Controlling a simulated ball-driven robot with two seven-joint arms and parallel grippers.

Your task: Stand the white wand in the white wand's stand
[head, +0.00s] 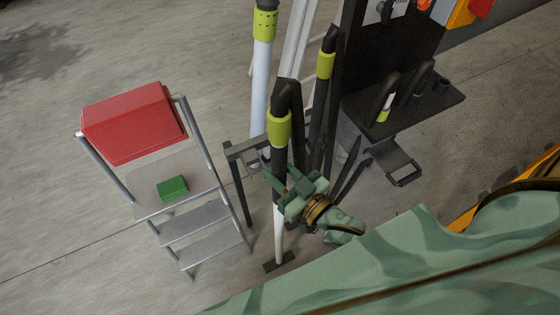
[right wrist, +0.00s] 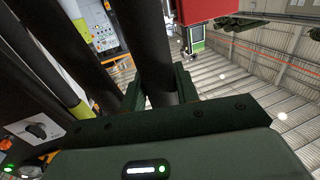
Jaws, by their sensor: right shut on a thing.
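My right gripper (head: 281,188) is shut around a wand with a dark upper tube, a lime collar (head: 279,128) and a white lower tube (head: 279,230). This wand looks upright, its white part ending at a dark foot on the floor. In the right wrist view the fingers (right wrist: 158,98) close on its dark tube (right wrist: 157,50). Another white tube (head: 262,80) with a lime collar rises behind, down to a grey bracket (head: 246,149) on a dark leg. I cannot tell whether that bracket is the white wand's stand. My left gripper is out of view.
A grey stepladder (head: 195,217) at left carries a red box (head: 133,123) and a small green block (head: 172,188). Another dark wand with a lime collar (head: 325,65) stands close by on the right. A dark shelf (head: 430,103) lies beyond. Floor at far left is clear.

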